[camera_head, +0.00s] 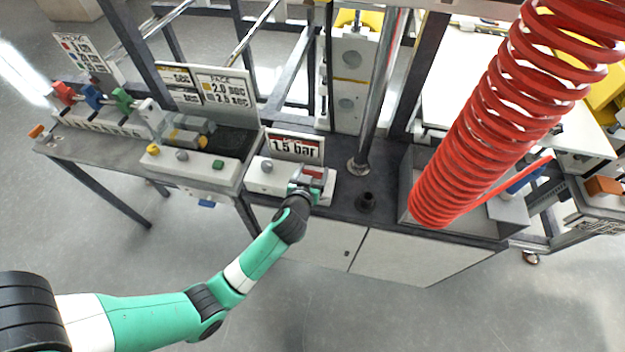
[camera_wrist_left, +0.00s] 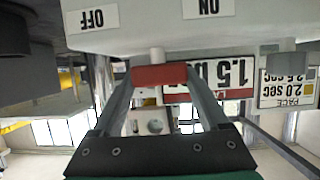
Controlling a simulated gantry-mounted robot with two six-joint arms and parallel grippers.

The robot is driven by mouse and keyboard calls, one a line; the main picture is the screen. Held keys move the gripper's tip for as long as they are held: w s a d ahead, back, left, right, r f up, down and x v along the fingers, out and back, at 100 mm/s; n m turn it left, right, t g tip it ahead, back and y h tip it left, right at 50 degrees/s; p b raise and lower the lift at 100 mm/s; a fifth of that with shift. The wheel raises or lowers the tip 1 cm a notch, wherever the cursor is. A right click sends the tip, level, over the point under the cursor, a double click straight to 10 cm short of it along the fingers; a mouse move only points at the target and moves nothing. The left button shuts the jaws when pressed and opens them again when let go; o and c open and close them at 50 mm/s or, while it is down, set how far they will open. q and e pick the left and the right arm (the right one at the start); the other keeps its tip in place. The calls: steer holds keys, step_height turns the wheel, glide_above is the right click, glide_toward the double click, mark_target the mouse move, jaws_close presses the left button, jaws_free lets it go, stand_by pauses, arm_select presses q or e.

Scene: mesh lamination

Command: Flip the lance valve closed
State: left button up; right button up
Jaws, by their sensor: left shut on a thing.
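The lance valve's red handle (camera_wrist_left: 160,74) sits on a short pale stem in front of a white control box (camera_head: 263,178). My left gripper (camera_head: 312,176) is at the right end of this box. In the left wrist view my left gripper (camera_wrist_left: 159,77) has a finger on each side of the red handle and is shut on it. That view is upside down, with an OFF label (camera_wrist_left: 92,19) and an ON label (camera_wrist_left: 208,7) on the white face. The handle lies between the two labels across the picture. My right gripper is not in view.
A 1.5 bar sign (camera_head: 295,147) stands behind the box. A second box with buttons (camera_head: 185,165) is to its left. A metal pole (camera_head: 372,110), a dark round socket (camera_head: 367,202) and a large red coiled hose (camera_head: 500,120) are to the right.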

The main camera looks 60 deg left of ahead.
arm_select(q)
steer(key=shift+f, duration=0.2)
steer(key=shift+r+n+g, duration=0.15)
steer(key=shift+n+g, duration=0.15)
steer(key=o, duration=1.2)
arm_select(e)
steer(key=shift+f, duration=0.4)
arm_select(q)
steer(key=shift+o, duration=0.2)
steer(key=p+v, duration=0.1)
steer(key=v, duration=0.2)
steer(key=shift+d+r, duration=0.1)
steer(key=shift+r, duration=0.1)
steer(key=p+v, duration=0.8)
steer(key=p, duration=0.1)
steer(key=shift+s+d+f, duration=0.15)
steer(key=shift+s+f, duration=0.05)
steer(key=shift+s, duration=0.05)
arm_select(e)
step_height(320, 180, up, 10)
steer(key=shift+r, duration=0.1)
